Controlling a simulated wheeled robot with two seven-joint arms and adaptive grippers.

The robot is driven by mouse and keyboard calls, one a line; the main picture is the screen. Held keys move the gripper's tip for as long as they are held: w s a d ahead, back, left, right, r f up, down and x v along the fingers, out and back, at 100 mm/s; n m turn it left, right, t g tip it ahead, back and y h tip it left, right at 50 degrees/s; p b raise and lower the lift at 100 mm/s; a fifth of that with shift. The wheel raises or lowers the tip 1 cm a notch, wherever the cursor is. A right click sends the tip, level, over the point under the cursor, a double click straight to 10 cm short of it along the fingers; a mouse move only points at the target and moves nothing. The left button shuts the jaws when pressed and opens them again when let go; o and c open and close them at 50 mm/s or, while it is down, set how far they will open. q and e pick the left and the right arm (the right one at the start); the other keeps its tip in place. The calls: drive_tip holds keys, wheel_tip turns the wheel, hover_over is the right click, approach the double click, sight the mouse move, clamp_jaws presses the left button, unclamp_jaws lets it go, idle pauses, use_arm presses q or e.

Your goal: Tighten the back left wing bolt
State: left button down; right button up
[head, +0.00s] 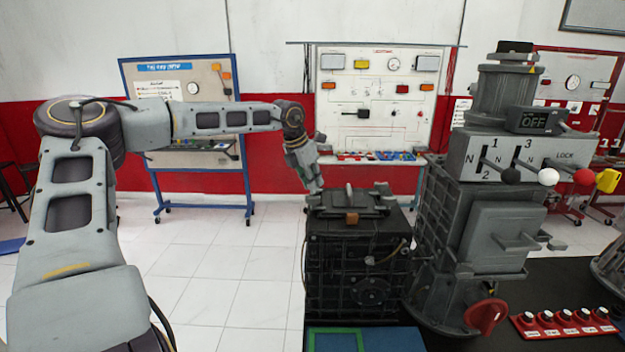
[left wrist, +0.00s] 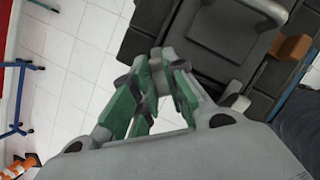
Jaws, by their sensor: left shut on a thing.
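My left gripper (head: 313,188) reaches down to the back left corner of the black engine box (head: 350,265). Its green-padded fingers (left wrist: 160,62) come together at the box's edge in the left wrist view. They are shut on the back left wing bolt, which the fingertips mostly hide. The box's dark top also shows in the left wrist view (left wrist: 215,25). Grey raised fittings (head: 350,195) and a small brown block (head: 352,218) sit on the top; the block also shows in the left wrist view (left wrist: 292,46). My right gripper is not in view.
A tall grey machine (head: 480,200) with levers and an OFF display (head: 536,121) stands close to the box's right. Red-based knobs (head: 565,322) line the dark table. A blue-framed board (head: 190,100) stands behind. White floor is open at left.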

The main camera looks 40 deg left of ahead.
use_arm(q)
drive_tip(key=shift+m+h, duration=0.3)
drive_tip(key=shift+m, duration=0.3)
drive_tip(key=m+h+p, duration=0.1)
drive_tip(key=m, duration=0.1)
drive_tip(key=shift+a+m+g+p, duration=0.1)
drive_tip(key=shift+m+g+p, duration=0.2)
drive_tip(key=shift+m+p, duration=0.1)
drive_tip(key=shift+w+m+h+p, duration=0.1)
drive_tip(key=shift+m+h+p, duration=0.3)
drive_tip(key=shift+m, duration=1)
drive_tip(key=shift+m+g, duration=0.3)
drive_tip(key=shift+m, duration=0.1)
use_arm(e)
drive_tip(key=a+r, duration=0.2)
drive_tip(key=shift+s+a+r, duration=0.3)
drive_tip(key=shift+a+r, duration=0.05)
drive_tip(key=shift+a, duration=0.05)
use_arm(q)
drive_tip(key=shift+m, duration=0.3)
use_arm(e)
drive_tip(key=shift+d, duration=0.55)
use_arm(q)
drive_tip(key=c, duration=1.4)
unclamp_jaws()
drive_tip(key=shift+c, duration=0.2)
drive_tip(key=shift+h, duration=0.3)
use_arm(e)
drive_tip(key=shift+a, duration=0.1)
